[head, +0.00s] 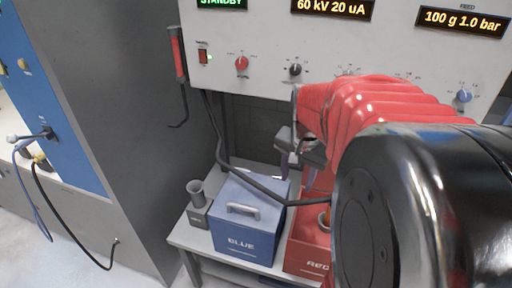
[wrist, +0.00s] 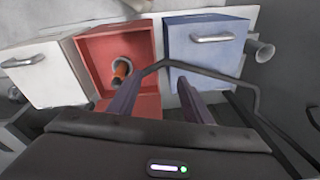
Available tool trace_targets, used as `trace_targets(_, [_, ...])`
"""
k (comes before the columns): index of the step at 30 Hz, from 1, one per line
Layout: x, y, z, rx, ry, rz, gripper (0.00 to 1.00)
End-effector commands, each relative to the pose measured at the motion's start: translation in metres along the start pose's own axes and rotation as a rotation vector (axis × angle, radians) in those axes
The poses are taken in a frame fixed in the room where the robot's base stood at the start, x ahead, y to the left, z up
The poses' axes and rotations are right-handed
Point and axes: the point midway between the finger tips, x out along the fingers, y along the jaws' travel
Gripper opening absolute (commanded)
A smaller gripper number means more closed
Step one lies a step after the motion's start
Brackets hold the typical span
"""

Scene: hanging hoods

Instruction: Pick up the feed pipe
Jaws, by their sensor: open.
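The feed pipe looks to be the dark bent pipe (head: 250,182) that runs down from under the panel, across the blue box's top and towards the red box. In the wrist view, the pipe (wrist: 215,73) crosses beyond my fingertips. Its end by the red box is partly hidden in the head view by my arm. My gripper (head: 297,165) is open and empty above the boxes, fingers pointing down. In the wrist view, the gripper's fingers (wrist: 159,84) stand apart, with the pipe passing across the space ahead of them. I see no clear contact.
The red box (wrist: 90,48) is open, with an orange-rimmed round part (wrist: 121,68) inside. The blue box (head: 225,208) and white box (wrist: 22,82) have lids with handles. A grey cup (head: 196,188) stands left of the blue box. The control panel (head: 270,40) overhangs the bench.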

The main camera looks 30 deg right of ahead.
Motion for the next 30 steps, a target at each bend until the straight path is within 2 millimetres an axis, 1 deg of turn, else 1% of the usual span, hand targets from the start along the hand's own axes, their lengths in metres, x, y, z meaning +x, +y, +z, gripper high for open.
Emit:
trace_targets(1, [0.010,0.012,-0.014,0.067,-0.017,0.017,0.45])
trace_targets(6, [0.038,0.049,-0.051,0.278,-0.063,0.062,0.45])
trace_targets(9, [0.055,0.073,-0.069,0.392,-0.087,0.086,0.45])
trace_targets(12, [0.068,0.091,-0.081,0.478,-0.105,0.103,0.45])
trace_targets(14, [0.073,0.099,-0.085,0.512,-0.113,0.110,0.45])
trace_targets(18, [0.077,0.107,-0.090,0.547,-0.119,0.116,0.45])
trace_targets(26, [0.077,0.106,-0.089,0.546,-0.118,0.116,0.45])
trace_targets(30, [0.082,0.107,-0.088,0.545,-0.120,0.117,0.45])
